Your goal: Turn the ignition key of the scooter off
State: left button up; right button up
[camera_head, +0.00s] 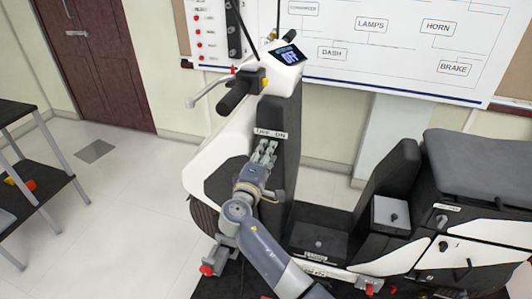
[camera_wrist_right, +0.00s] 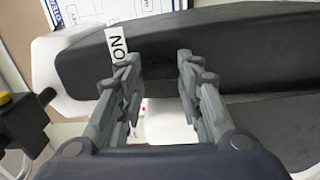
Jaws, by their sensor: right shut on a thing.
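The scooter (camera_head: 279,120) stands with its dark front column facing my right arm. A white OFF/ON label (camera_head: 270,133) is on the column, and its ON end (camera_wrist_right: 118,40) shows in the right wrist view. My right gripper (camera_head: 265,151) is at the column just below the label. In the right wrist view its two fingers (camera_wrist_right: 160,66) straddle a small dark spot and are shut on the ignition key, which is mostly hidden between the fingertips. The key's angle cannot be read. The dashboard display (camera_head: 288,55) reads OFF. My left gripper is not in view.
Handlebars (camera_head: 236,93) and a brake lever rise above the gripper. The scooter's seat (camera_head: 480,160) and rear body are at right. A wiring board (camera_head: 380,45) is on the wall behind. A dark shelf (camera_head: 30,180) stands at left, with clear floor between.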

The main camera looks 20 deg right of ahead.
jog(key=shift+r+n, duration=0.1)
jog(key=shift+n, duration=0.2)
jog(key=shift+d, duration=0.1)
jog(key=o, duration=1.1)
jog(key=shift+w, duration=0.1)
jog(key=shift+c, duration=0.2)
jog(key=v, duration=1.2)
